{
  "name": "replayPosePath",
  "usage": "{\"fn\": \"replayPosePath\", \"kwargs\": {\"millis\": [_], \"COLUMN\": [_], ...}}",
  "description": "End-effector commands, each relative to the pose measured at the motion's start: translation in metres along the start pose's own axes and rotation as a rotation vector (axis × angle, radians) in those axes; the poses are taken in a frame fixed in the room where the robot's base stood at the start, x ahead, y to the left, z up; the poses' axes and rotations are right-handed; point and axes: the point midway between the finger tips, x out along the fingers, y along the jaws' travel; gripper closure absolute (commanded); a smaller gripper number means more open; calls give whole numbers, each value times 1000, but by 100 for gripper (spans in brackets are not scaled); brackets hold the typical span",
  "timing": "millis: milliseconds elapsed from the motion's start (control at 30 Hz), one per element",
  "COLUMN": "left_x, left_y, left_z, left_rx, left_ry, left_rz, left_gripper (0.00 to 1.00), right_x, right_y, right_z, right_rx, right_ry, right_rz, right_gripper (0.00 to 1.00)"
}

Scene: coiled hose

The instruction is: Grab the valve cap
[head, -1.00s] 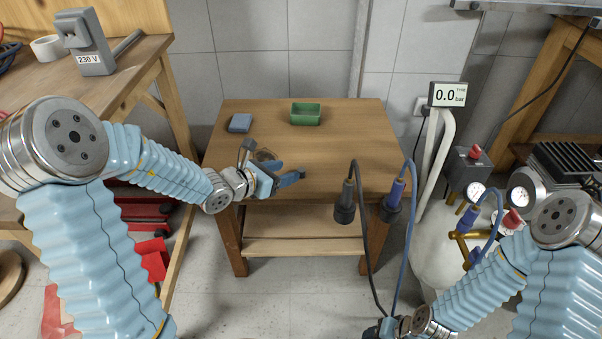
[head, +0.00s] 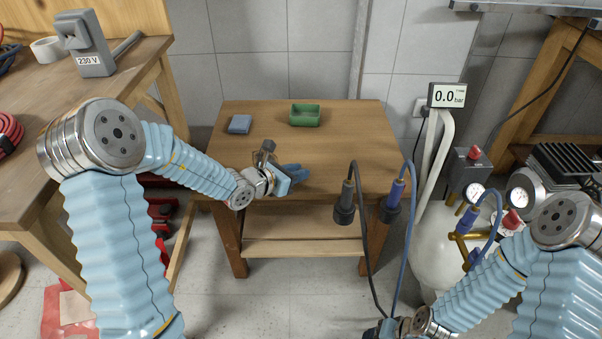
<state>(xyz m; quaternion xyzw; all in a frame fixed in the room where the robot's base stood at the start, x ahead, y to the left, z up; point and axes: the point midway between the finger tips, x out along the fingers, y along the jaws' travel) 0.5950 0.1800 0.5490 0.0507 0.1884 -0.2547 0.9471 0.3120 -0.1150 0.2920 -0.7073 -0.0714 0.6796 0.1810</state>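My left gripper (head: 301,174) is over the front part of the small wooden table (head: 350,135), its blue fingers pointing to the right. The fingers overlap in this view and the gap between them is not clear. I cannot make out a valve cap; anything at the fingers is hidden by the gripper and wrist. My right gripper (head: 384,329) is low at the bottom edge, partly cut off, and its fingers are not clear.
A green tray (head: 305,124) and a blue-grey block (head: 239,124) sit at the table's back. Black (head: 345,205) and blue (head: 392,205) cables hang at the front right. A gauge assembly stands at right. The tabletop's right half is clear.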

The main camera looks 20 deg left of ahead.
Motion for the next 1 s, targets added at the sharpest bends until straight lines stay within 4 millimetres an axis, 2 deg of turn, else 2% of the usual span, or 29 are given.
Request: {"fn": "replayPosePath", "kwargs": {"millis": [67,433,567,667,933,1000], "left_x": [0,-1,-6,-12,-55,-63], "left_y": [0,0,0,0,-52,-72], "left_z": [0,3,14,30,82,81], "left_rx": [0,0,2,3,7,4], "left_ry": [0,0,-2,-3,-7,-5], "left_rz": [0,0,0,1,-2,-4], "left_gripper": [100,100,100,100,100,100], "right_x": [0,0,-2,-4,2,11], "right_y": [0,0,-1,-3,1,7], "right_z": [0,0,0,1,0,-1], "right_rx": [0,0,-1,-1,0,3], "right_ry": [0,0,-1,-2,0,4], "right_rz": [0,0,-1,-2,0,3], "right_gripper": [43,43,43,43,43,43]}}
